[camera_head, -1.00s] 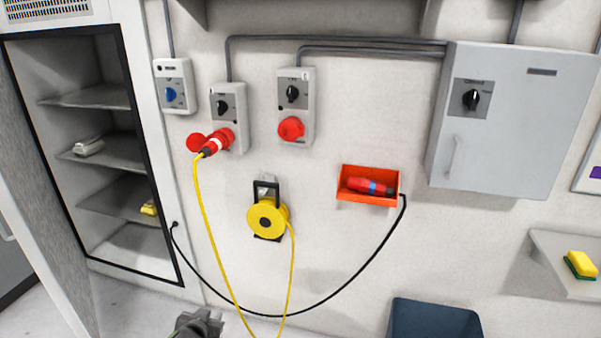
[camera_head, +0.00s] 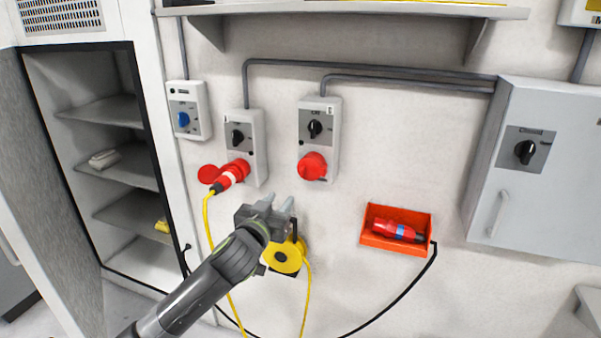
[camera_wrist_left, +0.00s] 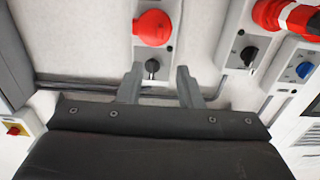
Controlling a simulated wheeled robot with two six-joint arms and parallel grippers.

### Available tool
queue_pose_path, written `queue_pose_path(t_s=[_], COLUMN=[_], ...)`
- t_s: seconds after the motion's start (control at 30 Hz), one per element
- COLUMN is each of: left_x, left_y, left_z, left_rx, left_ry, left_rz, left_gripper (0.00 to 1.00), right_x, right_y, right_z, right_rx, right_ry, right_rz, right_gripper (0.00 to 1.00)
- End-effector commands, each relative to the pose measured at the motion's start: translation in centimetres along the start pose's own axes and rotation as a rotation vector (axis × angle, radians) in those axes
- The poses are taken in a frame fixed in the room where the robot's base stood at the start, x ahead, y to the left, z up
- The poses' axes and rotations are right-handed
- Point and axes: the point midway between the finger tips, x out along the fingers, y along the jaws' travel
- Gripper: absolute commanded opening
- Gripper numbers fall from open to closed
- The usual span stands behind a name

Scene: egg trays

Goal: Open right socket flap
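The right socket box (camera_head: 319,130) is on the wall, a grey box with a black rotary switch. Its round red flap (camera_head: 312,166) is shut over the socket. The flap also shows in the left wrist view (camera_wrist_left: 153,28), above the fingers. The left socket box (camera_head: 246,140) has a red plug (camera_head: 232,174) in it, with its red flap swung out to the left. My left gripper (camera_head: 279,205) is below and left of the right flap, apart from it. Its two fingers (camera_wrist_left: 160,86) are spread with nothing between them. My right gripper is not in view.
A yellow cable reel (camera_head: 284,258) hangs just behind my left gripper. A yellow cable (camera_head: 207,232) runs down from the plug. An orange bin (camera_head: 398,212) holds a red connector. A grey cabinet (camera_head: 535,180) is at right, and a shelf (camera_head: 380,9) is above.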

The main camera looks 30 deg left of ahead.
Motion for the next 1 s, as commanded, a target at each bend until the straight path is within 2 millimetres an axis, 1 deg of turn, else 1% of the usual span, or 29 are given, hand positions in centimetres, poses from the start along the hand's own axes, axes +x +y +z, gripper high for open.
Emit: queue_pose_path(t_s=[0.03,0.1,0.37,0.6,0.8,1.0], left_x=[0.9,2.0,6.0,9.4,11.9,13.4], left_y=[0.0,0.0,0.0,0.0,0.0,0.0], left_z=[-0.2,-0.3,-0.2,-0.2,-0.1,-0.1], left_rx=[-0.003,-0.002,-0.001,0.0,-0.001,0.0], left_ry=[-0.001,0.0,-0.001,-0.001,-0.001,0.0], left_rz=[-0.001,-0.001,-0.001,-0.001,-0.001,0.0], left_gripper=[0.33,0.33,0.33,0.33,0.33,0.33], right_x=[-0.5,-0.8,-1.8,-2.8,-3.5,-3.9], right_y=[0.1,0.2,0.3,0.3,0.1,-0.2], right_z=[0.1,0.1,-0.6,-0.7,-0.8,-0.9], right_rx=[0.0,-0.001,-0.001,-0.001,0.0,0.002], right_ry=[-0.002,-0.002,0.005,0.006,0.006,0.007], right_rz=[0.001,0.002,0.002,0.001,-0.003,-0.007], right_gripper=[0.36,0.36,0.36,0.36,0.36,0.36])
